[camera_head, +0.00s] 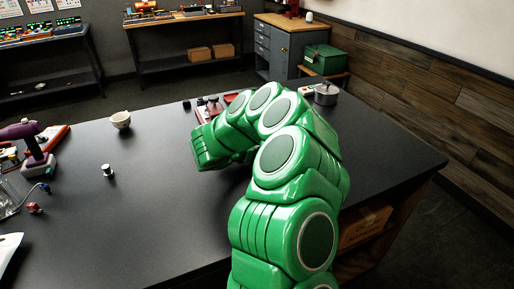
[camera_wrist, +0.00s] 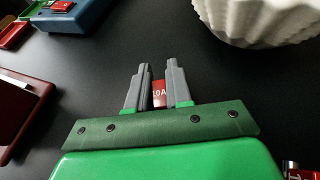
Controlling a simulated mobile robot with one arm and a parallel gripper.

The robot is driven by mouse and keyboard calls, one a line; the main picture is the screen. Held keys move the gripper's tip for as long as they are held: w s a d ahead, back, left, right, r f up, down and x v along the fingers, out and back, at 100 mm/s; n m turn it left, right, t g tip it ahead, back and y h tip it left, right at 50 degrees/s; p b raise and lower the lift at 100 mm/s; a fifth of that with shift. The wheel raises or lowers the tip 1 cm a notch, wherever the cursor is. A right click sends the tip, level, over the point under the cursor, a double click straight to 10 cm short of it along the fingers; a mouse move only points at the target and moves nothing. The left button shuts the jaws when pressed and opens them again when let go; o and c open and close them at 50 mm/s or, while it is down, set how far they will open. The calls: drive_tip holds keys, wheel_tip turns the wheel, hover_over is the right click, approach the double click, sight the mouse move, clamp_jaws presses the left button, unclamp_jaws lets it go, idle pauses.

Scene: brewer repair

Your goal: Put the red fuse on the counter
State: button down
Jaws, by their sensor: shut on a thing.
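In the wrist view my gripper (camera_wrist: 159,76) is shut on the red fuse (camera_wrist: 158,94), which sits between the grey fingers and shows part of a white "10A" marking. The dark counter (camera_wrist: 110,50) lies beyond the fingertips; I cannot tell whether the fuse touches it. In the head view the counter (camera_head: 150,205) fills the middle, and my green arm reaches over it. The fingers and the fuse are hidden there.
In the wrist view a white fluted object (camera_wrist: 255,18) is at upper right, a dark red object (camera_wrist: 18,110) at left, and a blue box (camera_wrist: 85,14) at upper left. In the head view a white cup (camera_head: 121,120) and small metal cylinder (camera_head: 107,170) stand left, a pot (camera_head: 326,94) right.

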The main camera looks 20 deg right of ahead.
drive_tip(key=c, duration=1)
unclamp_jaws()
drive_tip(key=shift+f, duration=0.1)
drive_tip(key=shift+c, duration=0.2)
drive_tip(key=shift+a+r, duration=0.2)
drive_tip(key=v, duration=1.1)
drive_tip(key=shift+s+a, duration=0.25)
